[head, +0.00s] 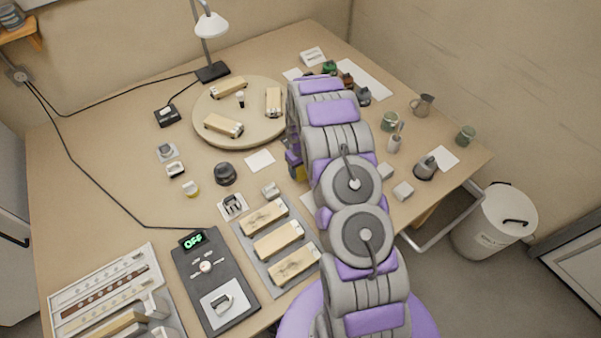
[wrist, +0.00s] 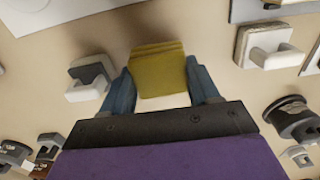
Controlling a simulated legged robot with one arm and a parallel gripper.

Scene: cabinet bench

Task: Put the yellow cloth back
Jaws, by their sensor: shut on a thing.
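The yellow cloth (wrist: 160,68) looks like a folded, layered block in the wrist view. It sits between the two blue fingers of my gripper (wrist: 160,82), which is shut on it. In the head view only a small yellow and purple bit by my gripper (head: 294,165) shows at the left side of my arm, over the bench. My arm hides most of the gripper and cloth there. I cannot tell whether the cloth touches the bench top.
A round board (head: 210,130) with several wooden blocks lies left of my gripper. A white card (head: 260,160) is close by. A tray (head: 262,279) of wooden blocks and a dark panel reading OFF (head: 207,268) lie in front. A white bin (head: 497,222) stands right.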

